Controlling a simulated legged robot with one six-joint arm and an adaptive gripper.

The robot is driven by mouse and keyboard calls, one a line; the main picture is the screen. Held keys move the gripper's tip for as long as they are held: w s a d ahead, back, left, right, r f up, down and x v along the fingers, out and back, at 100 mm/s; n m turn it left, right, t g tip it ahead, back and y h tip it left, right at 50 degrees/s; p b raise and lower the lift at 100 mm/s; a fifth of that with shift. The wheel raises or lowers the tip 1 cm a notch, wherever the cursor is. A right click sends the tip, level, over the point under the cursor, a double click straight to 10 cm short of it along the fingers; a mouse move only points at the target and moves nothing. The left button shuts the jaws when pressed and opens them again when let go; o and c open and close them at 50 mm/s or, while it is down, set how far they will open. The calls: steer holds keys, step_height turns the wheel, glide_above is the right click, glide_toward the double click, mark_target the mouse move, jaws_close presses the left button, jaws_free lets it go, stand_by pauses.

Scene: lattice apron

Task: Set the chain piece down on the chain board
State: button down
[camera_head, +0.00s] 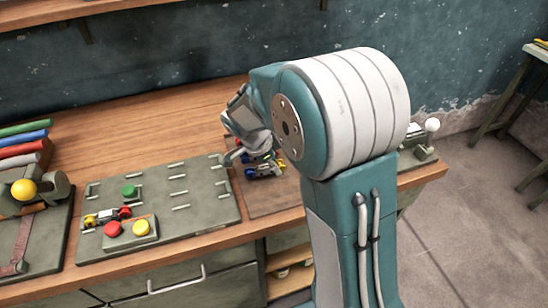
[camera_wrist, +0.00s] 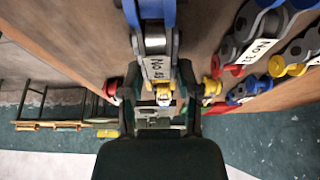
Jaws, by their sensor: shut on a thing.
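My gripper (camera_head: 243,152) is low over the brown mat, to the right of the chain board (camera_head: 205,207), partly hidden by my arm. The chain board is a flat grey-green plate with rows of pale slots. A short yellow, red and black piece (camera_head: 107,216) lies at its left.
More labelled chain pieces (camera_head: 264,166) lie on the brown mat (camera_head: 270,197), close beside my gripper. The board bears a green button (camera_head: 129,191) and a box with red and yellow buttons (camera_head: 141,228). A fixture with a yellow ball (camera_head: 24,189) stands farther left.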

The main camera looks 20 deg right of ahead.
steer(key=shift+d+f, duration=0.35)
steer(key=shift+f, duration=0.2)
steer(key=shift+c, duration=1.3)
jaws_free()
steer(key=shift+a, duration=0.2)
steer(key=v, duration=1.2)
steer(key=shift+w, duration=0.1)
